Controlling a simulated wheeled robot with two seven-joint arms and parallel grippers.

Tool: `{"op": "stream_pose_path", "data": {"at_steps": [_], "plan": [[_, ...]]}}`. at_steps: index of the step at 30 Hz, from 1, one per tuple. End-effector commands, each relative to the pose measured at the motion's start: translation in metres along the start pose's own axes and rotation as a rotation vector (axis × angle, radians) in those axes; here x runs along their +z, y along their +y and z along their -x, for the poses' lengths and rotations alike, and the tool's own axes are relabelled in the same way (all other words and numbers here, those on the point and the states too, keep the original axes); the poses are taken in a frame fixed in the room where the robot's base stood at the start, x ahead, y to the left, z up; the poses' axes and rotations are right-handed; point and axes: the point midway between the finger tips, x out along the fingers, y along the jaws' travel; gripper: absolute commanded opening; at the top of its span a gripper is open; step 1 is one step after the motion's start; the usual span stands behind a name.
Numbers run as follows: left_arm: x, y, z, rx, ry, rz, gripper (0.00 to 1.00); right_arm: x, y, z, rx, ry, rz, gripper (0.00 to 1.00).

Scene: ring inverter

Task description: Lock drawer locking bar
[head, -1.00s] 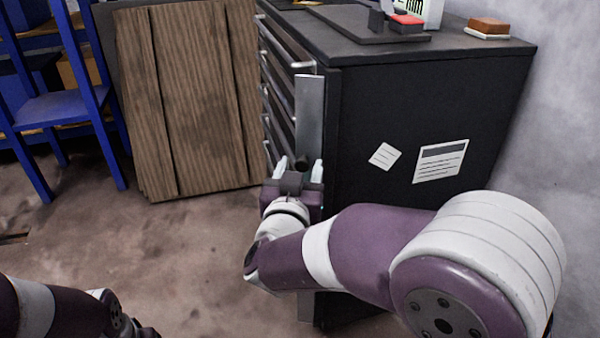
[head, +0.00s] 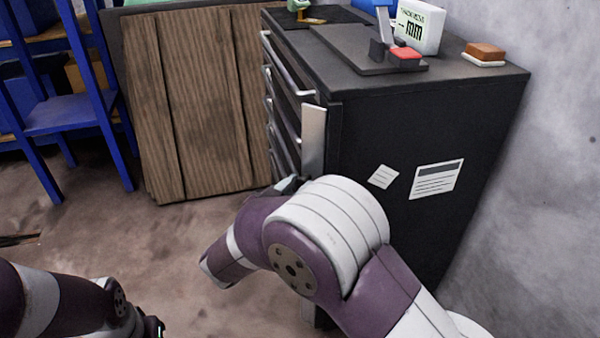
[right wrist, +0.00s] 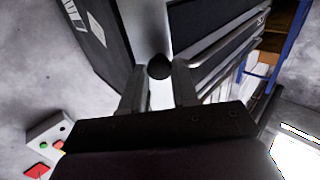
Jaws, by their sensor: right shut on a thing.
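The locking bar (head: 313,140) is a flat silver strip standing upright along the front edge of the black drawer cabinet (head: 400,140). Its middle is hidden behind my right arm in the head view. In the right wrist view the bar (right wrist: 146,32) runs up from a round dark knob (right wrist: 159,66). My right gripper (right wrist: 161,92) has its two fingers on either side of this knob and is shut on it. In the head view only a small part of the right gripper (head: 287,185) shows past the arm. My left gripper (head: 152,326) is barely in view at the bottom left.
Drawers with silver handles (head: 288,72) face left beside the bar. A wooden panel (head: 205,105) and a blue shelf (head: 75,110) stand at the left. A grey wall (head: 545,170) closes the right side. Floor (head: 130,240) is clear in front of the panel.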

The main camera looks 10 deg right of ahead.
Motion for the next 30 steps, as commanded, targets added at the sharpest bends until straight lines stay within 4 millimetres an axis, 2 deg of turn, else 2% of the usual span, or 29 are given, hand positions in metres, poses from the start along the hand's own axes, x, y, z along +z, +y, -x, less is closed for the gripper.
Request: {"op": "stream_pose_path", "data": {"at_steps": [1, 3, 12, 21, 30], "plan": [[-0.002, 0.0, 0.018, 0.0, 0.0, 0.0, 0.0, -0.008, -0.004, -0.002, 0.042, -0.002, 0.003, 0.0], [-0.004, 0.0, 0.029, 0.0, 0.0, 0.0, 0.0, -0.008, -0.007, -0.004, 0.109, -0.001, 0.001, 0.0], [-0.007, 0.0, 0.062, 0.0, 0.0, 0.0, 0.0, -0.004, -0.018, -0.015, 0.389, -0.001, -0.001, 0.0], [-0.008, 0.0, 0.071, 0.0, -0.001, 0.0, 0.0, -0.001, -0.025, -0.026, 0.608, 0.0, -0.004, 0.0], [-0.009, 0.0, 0.073, 0.0, 0.0, 0.0, 0.0, -0.001, -0.027, -0.033, 0.729, 0.0, -0.004, 0.0]]}}
